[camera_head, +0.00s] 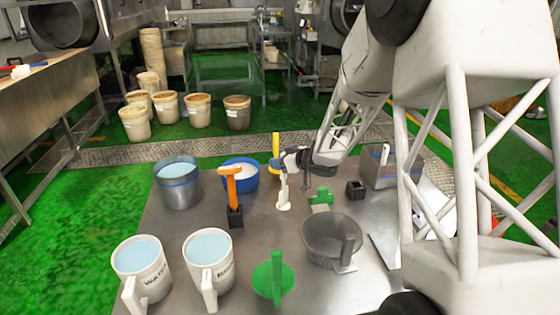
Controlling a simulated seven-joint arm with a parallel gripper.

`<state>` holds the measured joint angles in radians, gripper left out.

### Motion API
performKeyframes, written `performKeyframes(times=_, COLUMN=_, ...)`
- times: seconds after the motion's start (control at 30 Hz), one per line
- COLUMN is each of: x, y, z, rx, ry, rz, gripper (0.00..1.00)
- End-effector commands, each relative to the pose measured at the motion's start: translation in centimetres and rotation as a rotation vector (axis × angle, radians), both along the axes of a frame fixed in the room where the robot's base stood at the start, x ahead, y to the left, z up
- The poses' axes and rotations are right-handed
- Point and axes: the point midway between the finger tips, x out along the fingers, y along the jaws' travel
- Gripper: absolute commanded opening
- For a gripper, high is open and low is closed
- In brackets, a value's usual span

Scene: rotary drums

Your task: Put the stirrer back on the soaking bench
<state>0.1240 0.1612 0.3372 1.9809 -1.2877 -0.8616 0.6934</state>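A slim yellow upright stick (276,145), which may be the stirrer, shows at the tip of my gripper (282,163), in front of the blue bowl's right edge. My gripper reaches in from the right above the metal bench (165,232). Its fingers are small and partly hidden, so I cannot tell whether they are shut on the yellow stick or only beside it. A white upright piece (283,196) shows just below my gripper. An orange T-shaped tool (231,182) stands in a dark holder (236,216) to the left.
A blue bowl with white contents (240,181), a metal pot of water (178,190), two white jugs (144,270) and (209,266), a grey pot (331,245), a green disc with handle (268,282) and a green cross-shaped piece (320,198) crowd the bench. The front right is barer.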

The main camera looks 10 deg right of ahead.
Motion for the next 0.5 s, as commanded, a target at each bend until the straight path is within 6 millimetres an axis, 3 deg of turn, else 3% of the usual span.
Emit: performKeyframes(times=0.5, x=-0.2, y=-0.25, z=0.46, rx=0.0, ry=-0.001, rz=-0.001, gripper=0.5)
